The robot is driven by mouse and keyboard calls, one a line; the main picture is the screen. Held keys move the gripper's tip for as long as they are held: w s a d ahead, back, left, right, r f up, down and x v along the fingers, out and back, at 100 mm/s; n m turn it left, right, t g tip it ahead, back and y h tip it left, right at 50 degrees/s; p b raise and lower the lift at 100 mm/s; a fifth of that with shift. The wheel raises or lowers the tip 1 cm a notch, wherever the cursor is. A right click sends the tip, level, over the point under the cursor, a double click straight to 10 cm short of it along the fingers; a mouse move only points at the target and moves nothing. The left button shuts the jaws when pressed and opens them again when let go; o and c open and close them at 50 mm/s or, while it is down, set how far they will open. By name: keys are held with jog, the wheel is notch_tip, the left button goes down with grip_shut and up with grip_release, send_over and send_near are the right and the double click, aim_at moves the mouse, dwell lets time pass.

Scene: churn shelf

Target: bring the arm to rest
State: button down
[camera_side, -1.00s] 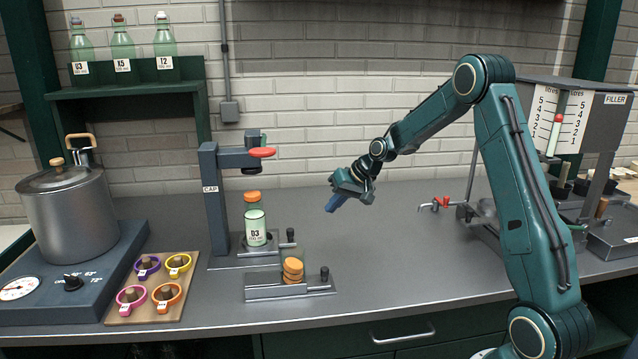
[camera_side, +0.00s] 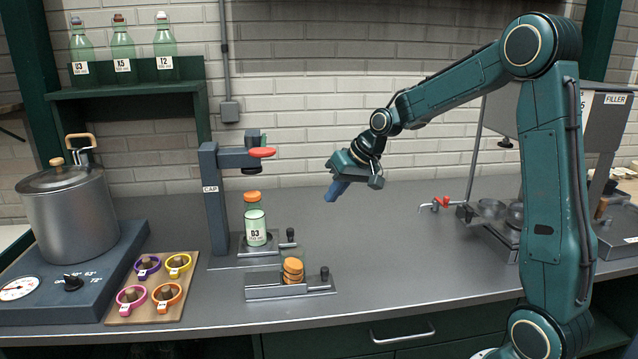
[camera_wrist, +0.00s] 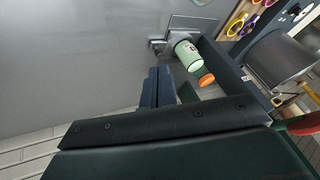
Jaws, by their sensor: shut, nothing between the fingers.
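My gripper (camera_side: 336,191) hangs in the air above the middle of the worktop, its blue fingers shut with nothing between them. The shut fingers also show in the wrist view (camera_wrist: 156,88). My gripper is to the right of the capping stand and touches nothing. A milk bottle labelled 03 (camera_side: 255,228) with an orange cap stands upright under the press head; it also shows in the wrist view (camera_wrist: 187,57).
The capping stand (camera_side: 209,200) and a holder with orange caps (camera_side: 293,270) are left of my gripper. The filler (camera_side: 612,140) is at right. The middle worktop (camera_side: 400,260) is clear.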

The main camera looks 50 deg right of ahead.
jog(key=s+a+r+n, duration=0.2)
jog(key=s+a+r, duration=0.4)
jog(key=s+a, duration=0.5)
jog(key=s+a+n+h, duration=0.1)
jog(key=s+a+n, duration=0.1)
jog(key=s, duration=1.4)
jog(key=shift+s+a+f+g, duration=0.15)
jog(key=shift+a+f+g, duration=0.15)
jog(key=shift+a, duration=0.2)
